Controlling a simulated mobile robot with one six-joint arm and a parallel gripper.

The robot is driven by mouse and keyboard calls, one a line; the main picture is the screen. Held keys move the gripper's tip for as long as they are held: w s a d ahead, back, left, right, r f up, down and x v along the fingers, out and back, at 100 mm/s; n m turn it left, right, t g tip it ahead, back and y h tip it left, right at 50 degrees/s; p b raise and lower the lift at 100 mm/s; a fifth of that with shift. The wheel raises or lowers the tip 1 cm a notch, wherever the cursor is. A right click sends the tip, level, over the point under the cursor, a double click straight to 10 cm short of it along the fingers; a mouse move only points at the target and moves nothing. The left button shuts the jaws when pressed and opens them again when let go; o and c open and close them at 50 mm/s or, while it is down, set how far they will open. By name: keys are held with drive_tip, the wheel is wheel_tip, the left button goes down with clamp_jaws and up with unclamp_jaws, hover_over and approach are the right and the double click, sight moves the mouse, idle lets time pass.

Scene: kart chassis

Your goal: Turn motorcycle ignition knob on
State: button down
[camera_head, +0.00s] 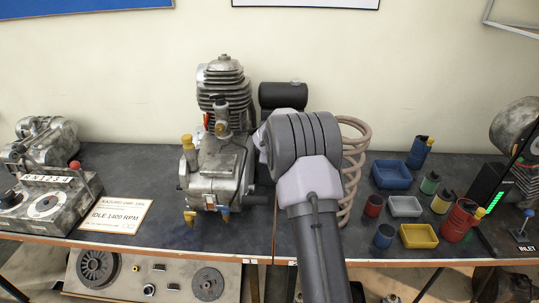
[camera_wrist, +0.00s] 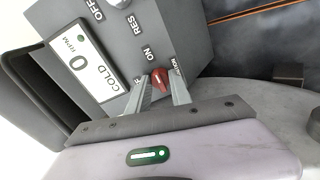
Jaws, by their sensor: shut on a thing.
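A small red knob (camera_wrist: 159,78) with a pale pointer line sits on a grey control panel (camera_wrist: 185,30) in the wrist view. Its panel face carries the words ON and RES and a partly covered label beside the knob. My gripper (camera_wrist: 161,90) has its two metal fingers closed on either side of the red knob, holding it. In the head view my arm's wrist hides the gripper and the knob. A white display (camera_wrist: 80,68) on the panel reads 0 RPM and COLD.
In the head view a motorcycle engine (camera_head: 213,165) stands left of my arm on a dark workbench (camera_head: 130,165). A pinkish coil (camera_head: 355,150) stands behind my arm. Blue (camera_head: 391,174) and yellow (camera_head: 418,236) trays and several canisters lie to the right. A control box (camera_head: 45,203) stands far left.

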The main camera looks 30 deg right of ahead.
idle(0.5)
drive_tip(key=c, duration=1.2)
unclamp_jaws()
drive_tip(key=shift+o, duration=0.2)
drive_tip(key=p+v, duration=0.2)
drive_tip(key=v, duration=1.5)
drive_tip(key=shift+s+r, duration=0.15)
drive_tip(key=s+a+r+m+y, duration=0.1)
drive_tip(key=s+a+r+m, duration=0.3)
drive_tip(key=s+a, duration=0.35)
drive_tip(key=s+a+r+m+y, duration=0.1)
drive_tip(key=s+a+r+m, duration=0.25)
drive_tip(key=s+a, duration=0.4)
drive_tip(key=s+a+f+m+g+y, duration=0.1)
drive_tip(key=s+a+m+y, duration=0.4)
drive_tip(key=s+a, duration=1)
drive_tip(key=shift+s+f+g, duration=0.4)
drive_tip(key=shift+s+f, duration=0.25)
drive_tip(key=shift+f, duration=0.1)
